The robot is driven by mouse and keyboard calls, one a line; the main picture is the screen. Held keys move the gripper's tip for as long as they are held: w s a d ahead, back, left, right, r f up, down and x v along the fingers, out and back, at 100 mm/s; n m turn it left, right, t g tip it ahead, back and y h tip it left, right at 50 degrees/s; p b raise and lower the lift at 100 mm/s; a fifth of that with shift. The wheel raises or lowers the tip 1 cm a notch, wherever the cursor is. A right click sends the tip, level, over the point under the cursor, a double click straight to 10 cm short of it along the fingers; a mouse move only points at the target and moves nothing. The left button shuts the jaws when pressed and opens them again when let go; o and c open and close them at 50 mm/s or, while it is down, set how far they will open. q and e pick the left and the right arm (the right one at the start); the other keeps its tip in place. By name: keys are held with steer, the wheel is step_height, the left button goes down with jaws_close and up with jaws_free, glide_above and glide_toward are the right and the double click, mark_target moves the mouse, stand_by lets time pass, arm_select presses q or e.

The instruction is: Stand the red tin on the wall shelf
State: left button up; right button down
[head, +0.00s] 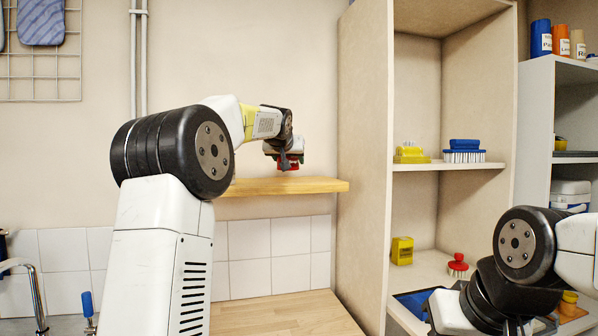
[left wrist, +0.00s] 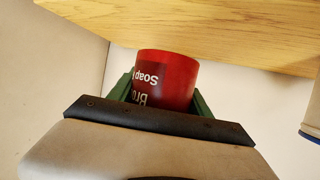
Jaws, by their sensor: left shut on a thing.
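The red tin (head: 292,167) is gripped by my left gripper (head: 285,158) at the wall shelf (head: 300,186), a light wooden board. In the left wrist view the tin (left wrist: 170,75) sits between the green fingers of the gripper (left wrist: 160,95), with its white "Soap" lettering upside down in the picture. The wooden shelf (left wrist: 225,28) fills the top of that view, close to the tin. In the head view the tin shows just above the board; I cannot tell if it touches. My right arm is at the lower right, its fingertips not visible.
A wooden counter (head: 285,312) lies below. The shelf's visible top looks clear around the tin.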

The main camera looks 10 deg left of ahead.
mark_target(290, 181)
arm_select(q)
steer(key=shift+w, duration=0.6)
steer(key=shift+s+f, duration=0.1)
steer(key=shift+f, duration=1.65)
steer(key=shift+f, duration=0.15)
steer(key=o, duration=1.6)
steer(key=shift+s+r, duration=0.3)
steer(key=v, duration=1.1)
steer(key=shift+s, duration=0.2)
